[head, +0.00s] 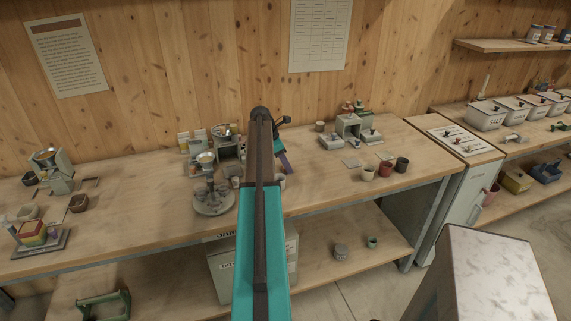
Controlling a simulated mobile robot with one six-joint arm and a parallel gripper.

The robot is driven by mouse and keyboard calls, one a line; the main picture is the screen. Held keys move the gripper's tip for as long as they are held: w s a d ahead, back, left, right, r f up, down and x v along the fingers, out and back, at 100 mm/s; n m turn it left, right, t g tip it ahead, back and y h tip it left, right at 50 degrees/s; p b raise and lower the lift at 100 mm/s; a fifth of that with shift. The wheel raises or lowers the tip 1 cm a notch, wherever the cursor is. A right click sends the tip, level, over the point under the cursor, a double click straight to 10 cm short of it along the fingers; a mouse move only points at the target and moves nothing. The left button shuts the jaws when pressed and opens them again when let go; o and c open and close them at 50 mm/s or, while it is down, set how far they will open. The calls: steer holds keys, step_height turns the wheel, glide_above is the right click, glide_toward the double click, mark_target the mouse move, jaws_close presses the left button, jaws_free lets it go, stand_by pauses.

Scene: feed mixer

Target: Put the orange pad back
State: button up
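I cannot clearly make out an orange pad. Flat pale squares (352,162) lie on the right part of the bench, near a pinkish one (385,156). My arm rises through the middle of the view and bends down over the bench. My gripper is mostly hidden behind my arm, so its fingers and anything in them cannot be made out.
A mixer-like device on a round base (212,190) stands left of my arm. Red (385,169) and dark cups (402,164) stand near the right front edge. A grey machine (350,128) stands behind them. The bench (130,215) is clear at left centre.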

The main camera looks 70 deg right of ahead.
steer(key=shift+o, duration=0.3)
steer(key=shift+r, duration=0.1)
steer(key=b+v, duration=0.2)
steer(key=v, duration=1)
stand_by(0.3)
steer(key=shift+s, duration=0.1)
stand_by(0.5)
